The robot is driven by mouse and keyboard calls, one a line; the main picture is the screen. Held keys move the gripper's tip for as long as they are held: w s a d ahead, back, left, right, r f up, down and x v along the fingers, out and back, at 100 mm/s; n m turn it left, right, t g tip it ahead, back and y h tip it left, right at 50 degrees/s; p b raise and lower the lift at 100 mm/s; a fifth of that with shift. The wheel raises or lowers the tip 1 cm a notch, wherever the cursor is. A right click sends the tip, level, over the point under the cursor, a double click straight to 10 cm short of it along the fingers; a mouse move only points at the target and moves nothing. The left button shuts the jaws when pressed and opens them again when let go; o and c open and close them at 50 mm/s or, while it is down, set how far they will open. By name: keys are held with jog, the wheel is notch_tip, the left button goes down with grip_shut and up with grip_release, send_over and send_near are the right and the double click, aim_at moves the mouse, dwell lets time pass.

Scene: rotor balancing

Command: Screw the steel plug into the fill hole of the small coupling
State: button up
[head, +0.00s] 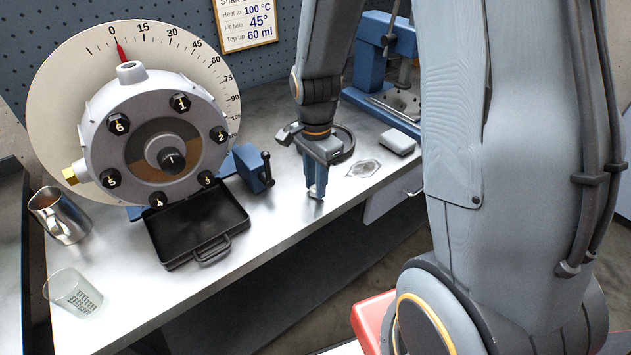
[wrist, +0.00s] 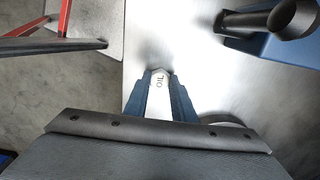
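The coupling (head: 112,105) is a round grey housing with numbered bolts, mounted in front of a degree dial at the left of the head view. A short fill neck (head: 130,71) stands on its top, near the dial's 0 and the red pointer. My gripper (head: 316,188) is over the bench's front edge, right of the coupling and well apart from it. The inside of the fill neck cannot be seen.
A black tray (head: 161,255) lies below the coupling, with a steel jug (head: 62,222) and a glass beaker (head: 66,290) to its left. A blue clamp with a black handle (head: 267,168) stands beside the coupling. A clear puddle (head: 364,168) and grey block (head: 398,142) lie right of my gripper.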

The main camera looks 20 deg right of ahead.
jog(key=shift+c, duration=1.4)
notch_tip(320, 180, up, 5)
jog(key=p, duration=0.4)
jog(key=shift+r, duration=0.1)
